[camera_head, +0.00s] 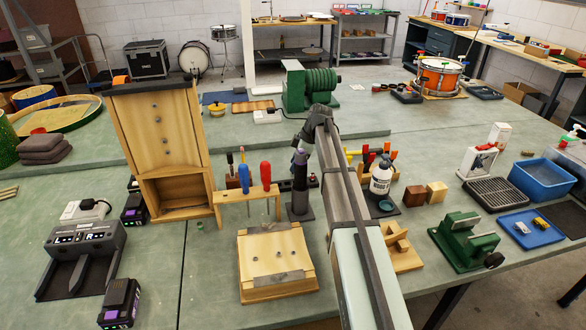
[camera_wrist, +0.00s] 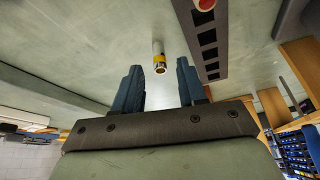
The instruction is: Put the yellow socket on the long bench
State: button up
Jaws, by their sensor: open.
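The yellow socket (camera_wrist: 159,60), a small metal cylinder with a yellow band, shows in the wrist view on a grey-green surface. My gripper (camera_wrist: 160,78) is open, with one dark blue finger on each side of the socket in the picture. The socket appears just beyond the fingertips, and no contact is visible. In the head view I cannot make out the socket, and my gripper is hidden by my arm. A green-topped bench (camera_head: 205,275) fills the foreground, with another green top (camera_head: 365,115) behind it. I cannot tell which is the long bench.
A dark rail with square recesses (camera_wrist: 208,45) lies right of the socket in the wrist view. In the head view, a wooden tool rack (camera_head: 240,196), a wooden block (camera_head: 275,262), a white bottle (camera_head: 381,176) and a green vise (camera_head: 463,240) crowd the front bench.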

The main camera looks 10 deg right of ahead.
jog(key=w+v, duration=0.1)
jog(key=v, duration=0.8)
jog(key=shift+s, duration=0.5)
